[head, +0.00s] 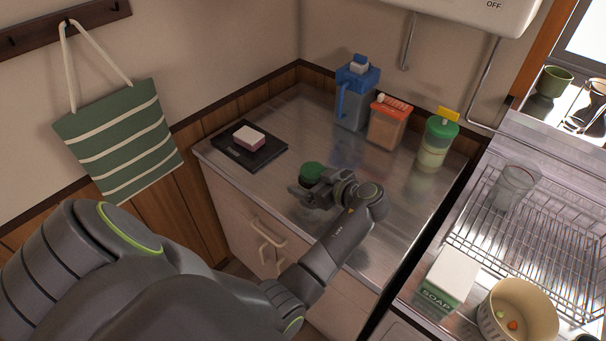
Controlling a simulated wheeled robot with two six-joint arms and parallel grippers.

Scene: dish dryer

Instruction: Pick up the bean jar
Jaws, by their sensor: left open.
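A jar with a dark green lid (312,171) stands on the steel counter. My left gripper (306,190) is open right in front of it and hides its lower part, so I cannot see its contents or whether the fingers touch it. Another clear jar with a green lid (433,153), pale contents and a yellow piece on top stands further right on the counter. Neither has a readable label, so I cannot tell for sure which one holds beans. My right gripper is not in view.
A black scale (262,158) with a pink-and-white block (249,138) lies left. A blue pitcher (352,112) and red-lidded container (387,128) stand at the back. A wire dish rack (560,235), soap box (450,275) and cream bowl (515,318) are right. The counter middle is clear.

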